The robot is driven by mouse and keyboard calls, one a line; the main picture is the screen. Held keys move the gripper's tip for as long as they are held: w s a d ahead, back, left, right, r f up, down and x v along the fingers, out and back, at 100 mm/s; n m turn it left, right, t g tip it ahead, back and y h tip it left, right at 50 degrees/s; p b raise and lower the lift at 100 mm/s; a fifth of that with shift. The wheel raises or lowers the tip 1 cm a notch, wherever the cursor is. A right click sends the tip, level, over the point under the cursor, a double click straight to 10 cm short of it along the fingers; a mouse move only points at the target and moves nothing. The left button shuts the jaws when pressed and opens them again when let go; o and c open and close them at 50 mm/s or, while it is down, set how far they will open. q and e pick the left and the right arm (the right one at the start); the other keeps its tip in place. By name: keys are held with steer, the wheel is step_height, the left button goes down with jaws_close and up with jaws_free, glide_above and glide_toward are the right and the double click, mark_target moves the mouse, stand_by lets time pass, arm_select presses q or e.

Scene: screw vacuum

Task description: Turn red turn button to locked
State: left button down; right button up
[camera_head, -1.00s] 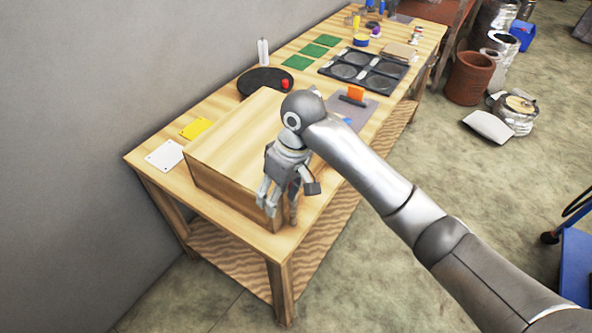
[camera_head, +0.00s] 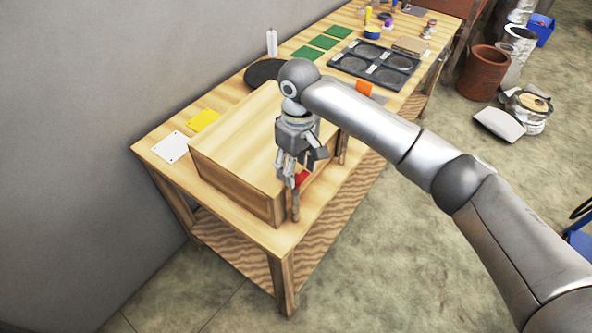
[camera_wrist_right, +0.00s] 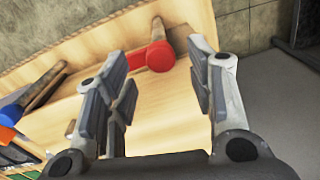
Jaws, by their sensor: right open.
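The red turn button (camera_head: 302,179) shows in the head view at the front side of the wooden box, partly hidden by my right gripper (camera_head: 300,168). In the right wrist view the red turn button (camera_wrist_right: 160,56) has a round red end and a short red arm pointing left. My right gripper (camera_wrist_right: 160,92) is open, its fingers apart with nothing between them. The button appears beyond the fingertips in the right wrist view, and I see no clear contact. Which setting the button is at cannot be read. My left gripper is not in view.
The wooden box (camera_head: 232,150) stands on the wooden table (camera_head: 230,225). White (camera_head: 170,147) and yellow (camera_head: 203,120) cards lie behind it. A black tray (camera_head: 375,65) and green squares (camera_head: 323,42) are farther along. Thin wooden posts stand near the button.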

mark_target(299, 177)
steer(key=shift+f, duration=1.5)
steer(key=shift+c, duration=0.3)
steer(key=c, duration=1)
